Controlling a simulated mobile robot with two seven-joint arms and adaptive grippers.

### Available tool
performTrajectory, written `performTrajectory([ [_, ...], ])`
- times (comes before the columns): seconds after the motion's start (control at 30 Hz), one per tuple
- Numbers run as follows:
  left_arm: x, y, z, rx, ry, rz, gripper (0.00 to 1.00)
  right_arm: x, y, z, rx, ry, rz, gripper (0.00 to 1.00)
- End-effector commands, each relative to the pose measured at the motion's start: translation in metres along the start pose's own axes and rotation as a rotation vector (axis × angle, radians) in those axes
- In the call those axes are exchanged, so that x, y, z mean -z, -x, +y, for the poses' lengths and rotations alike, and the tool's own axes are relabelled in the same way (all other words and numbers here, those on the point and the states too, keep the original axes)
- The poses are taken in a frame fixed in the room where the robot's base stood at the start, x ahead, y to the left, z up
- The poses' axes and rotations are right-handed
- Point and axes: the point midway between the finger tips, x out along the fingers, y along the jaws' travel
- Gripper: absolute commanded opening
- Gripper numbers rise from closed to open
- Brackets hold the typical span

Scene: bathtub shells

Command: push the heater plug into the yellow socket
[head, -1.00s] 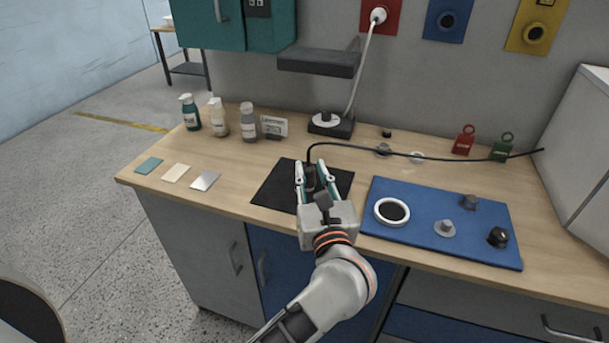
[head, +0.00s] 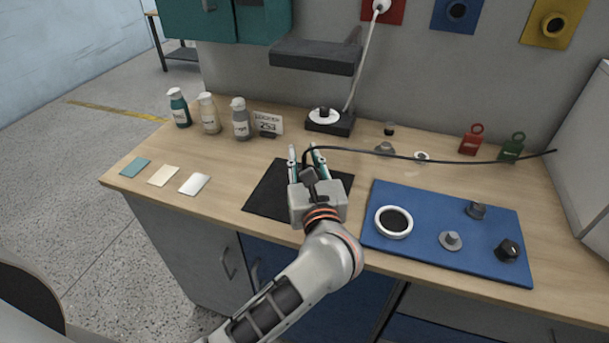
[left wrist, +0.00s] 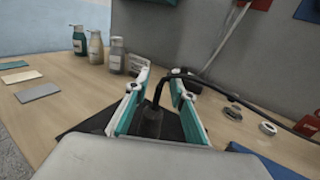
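The yellow socket (head: 553,25) is a yellow wall plate with a dark round opening, at the top right of the head view. The heater plug (left wrist: 151,122) is a dark block on a black cable, seen over the black mat in the left wrist view. My left gripper (head: 305,153) is over the mat with its fingers spread. The plug sits between them, with a gap visible beside it in the left wrist view. In the head view the gripper mostly hides the plug. My right gripper is not in view.
The black cable (head: 440,157) runs right across the table. A blue board (head: 430,262) with a white ring and knobs lies right of the black mat (head: 262,196). A black base (head: 338,127) with a white cord, bottles and a dark shelf (head: 312,57) are behind.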

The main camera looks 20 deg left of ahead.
Motion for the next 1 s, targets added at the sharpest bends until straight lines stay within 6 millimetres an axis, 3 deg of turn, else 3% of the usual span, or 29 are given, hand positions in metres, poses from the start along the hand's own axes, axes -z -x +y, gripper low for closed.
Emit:
performTrajectory([
  [0.1,0.0,0.0,0.0,0.0,0.0,0.001,0.21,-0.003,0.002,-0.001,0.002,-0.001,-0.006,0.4],
  [0.2,0.0,0.0,0.0,0.0,0.0,0.0,0.0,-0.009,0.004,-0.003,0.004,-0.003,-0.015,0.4],
  [0.63,-0.004,0.0,0.0,0.0,0.0,0.0,0.0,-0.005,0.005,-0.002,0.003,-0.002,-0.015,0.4],
  [1.0,-0.058,0.0,0.0,0.0,0.001,0.001,0.0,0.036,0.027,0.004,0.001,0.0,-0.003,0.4],
])
